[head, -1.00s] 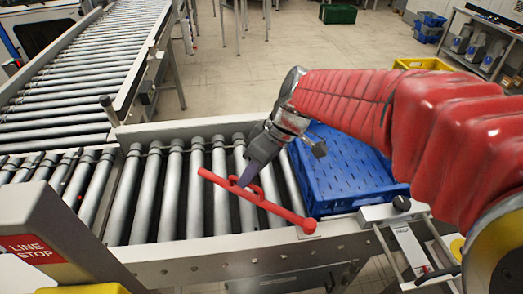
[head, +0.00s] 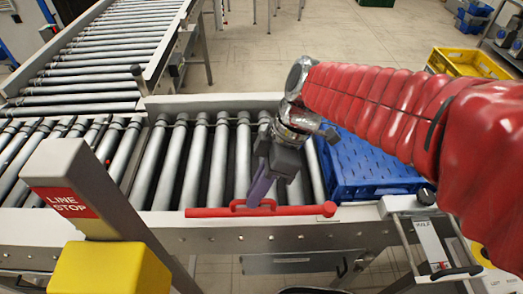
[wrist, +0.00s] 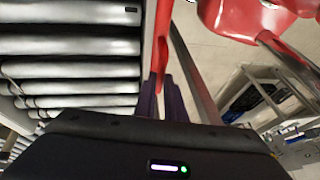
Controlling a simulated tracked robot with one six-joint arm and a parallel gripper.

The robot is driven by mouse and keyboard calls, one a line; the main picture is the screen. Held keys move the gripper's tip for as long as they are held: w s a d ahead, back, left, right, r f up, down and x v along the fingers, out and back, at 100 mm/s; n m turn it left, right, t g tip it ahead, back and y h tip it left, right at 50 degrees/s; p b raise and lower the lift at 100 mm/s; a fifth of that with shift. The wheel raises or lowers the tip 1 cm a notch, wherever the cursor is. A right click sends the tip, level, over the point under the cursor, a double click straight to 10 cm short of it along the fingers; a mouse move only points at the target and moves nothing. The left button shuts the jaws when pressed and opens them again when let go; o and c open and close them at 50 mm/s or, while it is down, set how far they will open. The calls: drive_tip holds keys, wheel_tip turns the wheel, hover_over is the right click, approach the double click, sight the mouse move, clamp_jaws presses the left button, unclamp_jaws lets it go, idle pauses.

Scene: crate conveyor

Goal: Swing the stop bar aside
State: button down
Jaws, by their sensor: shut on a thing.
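The red stop bar (head: 300,210) lies along the near side rail of the roller conveyor, with its pivot end at the right, near the blue crate. Its raised handle is near the middle of the bar. My gripper (head: 259,193) is shut on this handle, coming from above. In the wrist view my purple fingers (wrist: 161,97) close around the red handle, and the bar (wrist: 161,40) runs away upward beside the rollers. The blue crate (head: 365,165) sits at the conveyor's right end, partly hidden behind my arm.
The rollers (head: 190,160) left of the crate are bare. A post with a LINE STOP sign (head: 68,202) and a yellow box (head: 110,268) stand at the front left. A yellow crate (head: 465,62) is at the back right. A handled frame (head: 430,235) is at the right.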

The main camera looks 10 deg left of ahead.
drive_tip(key=shift+s+d, duration=0.1)
drive_tip(key=c, duration=1.8)
unclamp_jaws()
drive_tip(key=v, duration=1.3)
drive_tip(key=shift+d+r, duration=0.1)
drive_tip(key=shift+r, duration=0.2)
